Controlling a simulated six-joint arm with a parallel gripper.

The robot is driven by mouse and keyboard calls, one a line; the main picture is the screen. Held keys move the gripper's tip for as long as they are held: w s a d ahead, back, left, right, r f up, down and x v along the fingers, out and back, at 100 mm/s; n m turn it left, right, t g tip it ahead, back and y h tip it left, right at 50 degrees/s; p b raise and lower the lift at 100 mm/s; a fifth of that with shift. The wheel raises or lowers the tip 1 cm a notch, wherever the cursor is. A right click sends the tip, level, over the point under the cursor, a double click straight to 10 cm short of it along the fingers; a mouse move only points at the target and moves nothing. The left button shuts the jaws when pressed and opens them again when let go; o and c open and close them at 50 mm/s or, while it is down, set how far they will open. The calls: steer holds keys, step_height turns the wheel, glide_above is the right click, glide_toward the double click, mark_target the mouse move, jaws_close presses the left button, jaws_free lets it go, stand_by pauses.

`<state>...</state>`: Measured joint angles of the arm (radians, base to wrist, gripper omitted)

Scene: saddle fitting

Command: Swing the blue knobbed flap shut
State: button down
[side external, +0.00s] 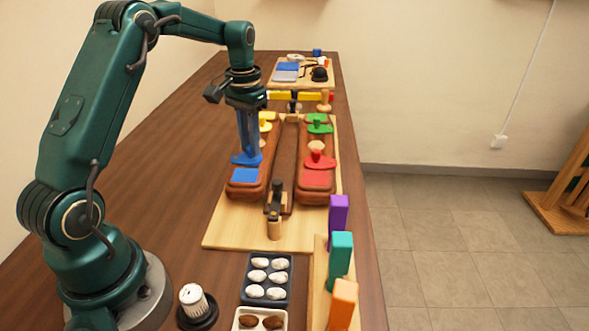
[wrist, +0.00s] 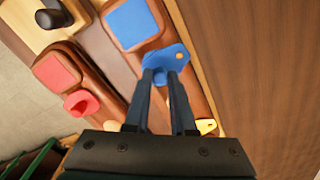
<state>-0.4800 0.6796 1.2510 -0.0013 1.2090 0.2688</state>
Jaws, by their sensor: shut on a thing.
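The blue flap (side external: 240,160) is a flat blue piece on the brown leather saddle's left side, just beyond a blue square (side external: 245,175). In the wrist view the flap (wrist: 181,54) lies beside the blue square (wrist: 132,22), with its broad end pointing away from the fingers. My gripper (side external: 248,152) points down over the flap, with its fingers shut on the blue knob. The wrist view shows the fingertips (wrist: 161,76) close together at the knob, which they mostly hide.
A red flap (side external: 319,160) and a green flap (side external: 319,126) are on the right side. A yellow flap (side external: 266,122) sits beyond the blue one. A dark post (side external: 277,195) stands between the sides. Purple, teal and orange blocks stand at the near right. Table at left is clear.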

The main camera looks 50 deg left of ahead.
steer(key=shift+s+d+m, duration=0.25)
steer(key=shift+d+m, duration=0.05)
steer(key=shift+m, duration=0.8)
steer(key=c, duration=0.8)
jaws_free()
steer(key=shift+o, duration=0.2)
steer(key=shift+r, duration=0.1)
steer(key=shift+r, duration=2.5)
